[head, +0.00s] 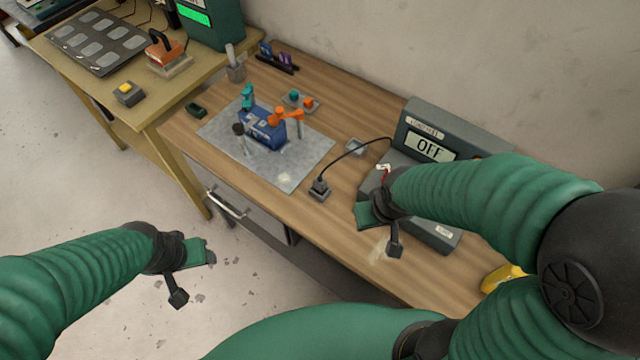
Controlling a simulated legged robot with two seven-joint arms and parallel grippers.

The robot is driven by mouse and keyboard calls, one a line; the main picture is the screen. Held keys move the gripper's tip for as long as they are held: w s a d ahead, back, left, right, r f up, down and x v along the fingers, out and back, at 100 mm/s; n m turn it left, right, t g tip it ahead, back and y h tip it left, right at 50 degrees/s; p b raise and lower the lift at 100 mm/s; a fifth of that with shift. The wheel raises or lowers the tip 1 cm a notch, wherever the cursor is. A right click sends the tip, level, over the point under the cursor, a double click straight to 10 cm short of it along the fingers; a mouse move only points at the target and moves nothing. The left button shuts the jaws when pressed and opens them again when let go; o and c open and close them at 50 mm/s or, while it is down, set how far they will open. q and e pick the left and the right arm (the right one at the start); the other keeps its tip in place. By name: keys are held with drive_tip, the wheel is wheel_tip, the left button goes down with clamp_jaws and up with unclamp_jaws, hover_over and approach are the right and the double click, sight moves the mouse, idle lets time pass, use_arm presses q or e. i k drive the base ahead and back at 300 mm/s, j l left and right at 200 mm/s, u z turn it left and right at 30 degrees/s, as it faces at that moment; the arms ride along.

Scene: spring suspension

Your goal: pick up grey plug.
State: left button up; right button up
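The grey plug (319,188) is small and dark, on the wooden bench near its front edge. A black cable runs from it in an arc toward the grey device. My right gripper (381,232) is above the bench to the right of the plug and apart from it. Its fingers are spread with nothing seen between them. My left gripper (190,275) is off to the left, over the floor in front of the bench. Its fingers are also spread and empty.
A grey device (430,145) reading "OFF" stands at right on the bench (345,235). A metal mat (292,178) holds a blue block (262,128) with teal and orange parts. A yellow item (503,278) is at far right.

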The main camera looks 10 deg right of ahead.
sight(319, 185)
drive_tip(key=i+j+z, duration=0.3)
drive_tip(key=j+z, duration=0.25)
drive_tip(key=i+j+z, duration=0.3)
drive_tip(key=j, duration=0.15)
drive_tip(key=j+z, duration=0.25)
drive_tip(key=j, duration=0.15)
